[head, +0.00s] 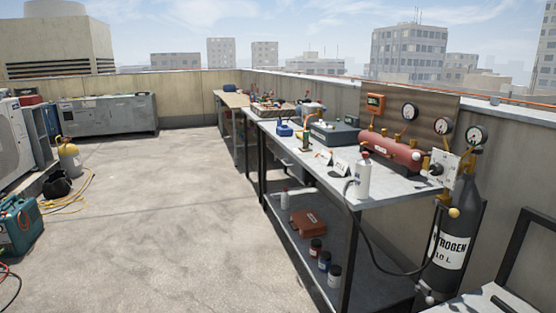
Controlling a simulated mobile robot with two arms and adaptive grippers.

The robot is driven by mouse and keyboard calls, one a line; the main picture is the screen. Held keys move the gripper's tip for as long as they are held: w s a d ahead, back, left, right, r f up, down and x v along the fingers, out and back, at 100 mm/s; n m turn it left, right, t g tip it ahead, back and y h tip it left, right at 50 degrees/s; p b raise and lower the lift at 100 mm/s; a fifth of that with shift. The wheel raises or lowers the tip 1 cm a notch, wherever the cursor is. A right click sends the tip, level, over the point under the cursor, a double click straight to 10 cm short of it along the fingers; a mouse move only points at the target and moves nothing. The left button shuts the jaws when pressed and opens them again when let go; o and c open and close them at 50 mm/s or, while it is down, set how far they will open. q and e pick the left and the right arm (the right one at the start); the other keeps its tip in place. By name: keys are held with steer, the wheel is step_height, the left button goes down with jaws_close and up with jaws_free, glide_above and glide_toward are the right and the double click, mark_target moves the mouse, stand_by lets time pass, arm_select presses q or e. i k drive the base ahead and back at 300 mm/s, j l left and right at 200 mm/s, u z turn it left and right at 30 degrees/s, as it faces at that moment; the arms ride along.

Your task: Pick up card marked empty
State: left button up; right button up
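A small white card (341,167) with dark lettering stands near the front edge of the metal workbench (398,186), left of a white bottle. Its lettering is too small for me to read with certainty. Another small pale card-like item (322,155) is just left of it, also not readable. I cannot tell which card is marked empty. Neither of my grippers is in view.
The white bottle (362,178), a red cylinder (389,152) with gauges and a grey case (335,133) crowd the bench. A black nitrogen bottle (452,230) with a hose stands at its right end. The concrete floor (165,220) left of the bench is clear.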

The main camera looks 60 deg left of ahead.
mark_target(325, 156)
steer(key=u, duration=1.55)
